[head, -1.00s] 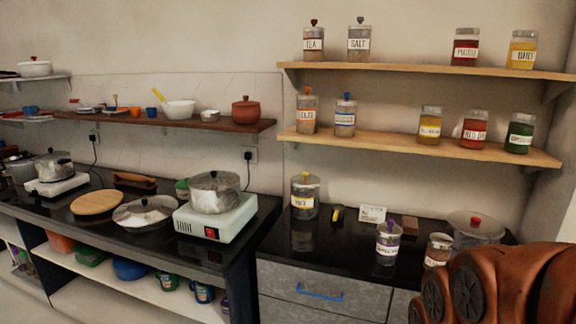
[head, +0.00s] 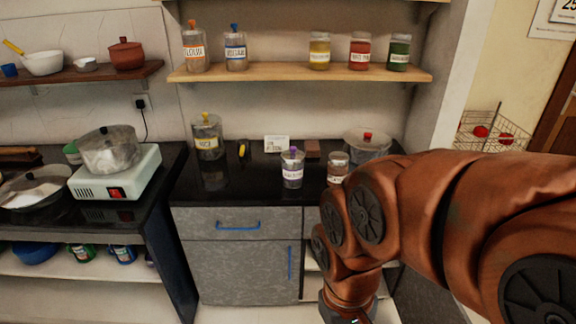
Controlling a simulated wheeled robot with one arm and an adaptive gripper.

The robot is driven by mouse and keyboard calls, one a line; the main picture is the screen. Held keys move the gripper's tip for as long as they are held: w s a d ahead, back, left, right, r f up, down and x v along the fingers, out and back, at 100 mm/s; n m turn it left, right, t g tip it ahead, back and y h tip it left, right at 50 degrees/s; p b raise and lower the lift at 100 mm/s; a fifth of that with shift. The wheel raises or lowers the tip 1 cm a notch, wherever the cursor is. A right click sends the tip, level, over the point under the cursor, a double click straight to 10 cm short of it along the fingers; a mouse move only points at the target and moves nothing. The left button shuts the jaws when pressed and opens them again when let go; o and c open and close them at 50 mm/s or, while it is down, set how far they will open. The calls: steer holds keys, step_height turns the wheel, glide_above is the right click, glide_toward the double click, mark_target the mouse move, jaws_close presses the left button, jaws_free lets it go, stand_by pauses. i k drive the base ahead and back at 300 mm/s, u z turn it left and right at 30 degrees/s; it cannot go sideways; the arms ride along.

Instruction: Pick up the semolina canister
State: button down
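A clear canister with a purple-knobbed lid (head: 292,168) stands upright on the black counter. Its label is too small to read surely, so I cannot tell whether it is the semolina canister. A smaller jar with a brown filling (head: 338,167) stands just right of it. A yellow-knobbed canister (head: 207,137) stands at the counter's left, its label seeming to read RICE. My copper arm comes in from the right and bends down in front of the cabinet. My gripper's fingers are below the frame's edge, so whether it is open is hidden.
The wooden shelf (head: 300,73) holds several labelled jars, including flour (head: 195,50). A red-knobbed pot (head: 367,147) stands at the counter's right. A hotplate with a pot (head: 112,150) is at left. The black counter's front middle (head: 245,190) is clear.

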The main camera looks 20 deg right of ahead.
mark_target(293, 160)
steer(key=z, duration=1.7)
steer(key=i, duration=0.7)
steer(key=u, duration=2.45)
